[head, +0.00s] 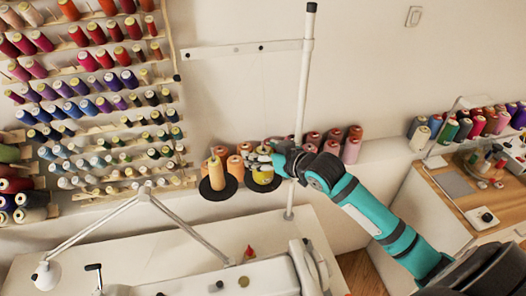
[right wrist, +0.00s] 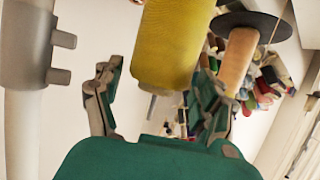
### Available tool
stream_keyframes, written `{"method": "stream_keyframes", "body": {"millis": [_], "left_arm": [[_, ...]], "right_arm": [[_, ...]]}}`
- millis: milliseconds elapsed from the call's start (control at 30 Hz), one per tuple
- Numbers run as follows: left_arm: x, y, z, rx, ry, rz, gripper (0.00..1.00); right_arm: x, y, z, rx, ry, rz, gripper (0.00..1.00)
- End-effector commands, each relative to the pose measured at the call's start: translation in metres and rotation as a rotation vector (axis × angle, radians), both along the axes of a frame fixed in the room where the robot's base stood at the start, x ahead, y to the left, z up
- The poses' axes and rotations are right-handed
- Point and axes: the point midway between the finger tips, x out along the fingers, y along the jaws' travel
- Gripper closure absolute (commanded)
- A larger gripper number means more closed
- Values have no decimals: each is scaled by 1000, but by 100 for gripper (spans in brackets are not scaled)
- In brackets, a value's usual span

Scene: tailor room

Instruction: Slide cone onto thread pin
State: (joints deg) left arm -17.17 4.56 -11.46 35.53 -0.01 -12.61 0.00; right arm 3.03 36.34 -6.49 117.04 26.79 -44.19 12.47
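The yellow cone (head: 263,177) stands over the right black disc (head: 251,187) of the thread stand in the head view. In the right wrist view the yellow cone (right wrist: 175,42) appears with its far end cut off by the top edge. My right gripper (head: 275,159) is at the cone's upper end. In the right wrist view my right gripper (right wrist: 160,88) has its fingers spread to either side of the cone, with a gap on the left. My left gripper is not in view.
A tan cone (head: 217,174) stands on the left black disc (head: 204,191). The stand's white pole (head: 304,95) rises close to my right gripper. Several orange and pink cones (head: 351,148) line the wall behind. A sewing machine (head: 240,278) lies in front on the white table (head: 180,240).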

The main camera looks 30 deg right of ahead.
Motion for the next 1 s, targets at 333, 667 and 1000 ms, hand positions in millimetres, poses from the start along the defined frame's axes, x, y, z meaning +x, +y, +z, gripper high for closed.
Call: {"method": "stream_keyframes", "body": {"millis": [333,667,1000], "left_arm": [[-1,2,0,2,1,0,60],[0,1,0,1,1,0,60],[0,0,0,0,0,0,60]], "right_arm": [[-3,-1,0,0,2,0,21],[-56,-12,22,-4,3,2,21],[-102,-23,42,0,3,0,21]]}}
